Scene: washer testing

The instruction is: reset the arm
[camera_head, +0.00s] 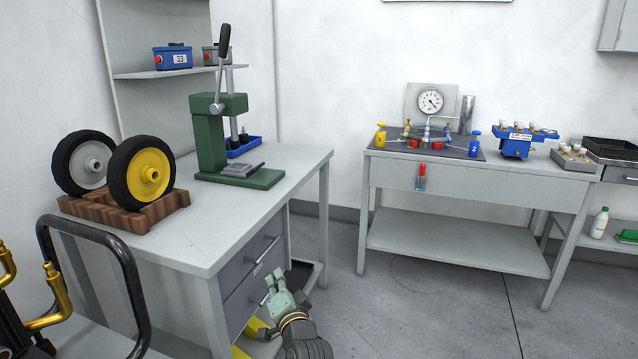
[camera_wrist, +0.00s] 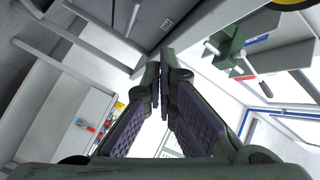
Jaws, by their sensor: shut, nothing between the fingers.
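My gripper (camera_head: 275,276) is low in front of the drawers of the left workbench (camera_head: 187,236), beside a drawer handle. I cannot tell whether it touches the drawer front. In the wrist view my gripper (camera_wrist: 160,66) has its fingertips together with nothing held between them. The wrist view is tilted. My arm runs down out of the bottom of the head view.
The left bench bears a green press (camera_head: 210,140), two wheels and a wooden block (camera_head: 110,212). A black-framed cart (camera_head: 140,300) stands at lower left. A second table (camera_head: 455,245) with a gauge rig stands at right. The floor between is open.

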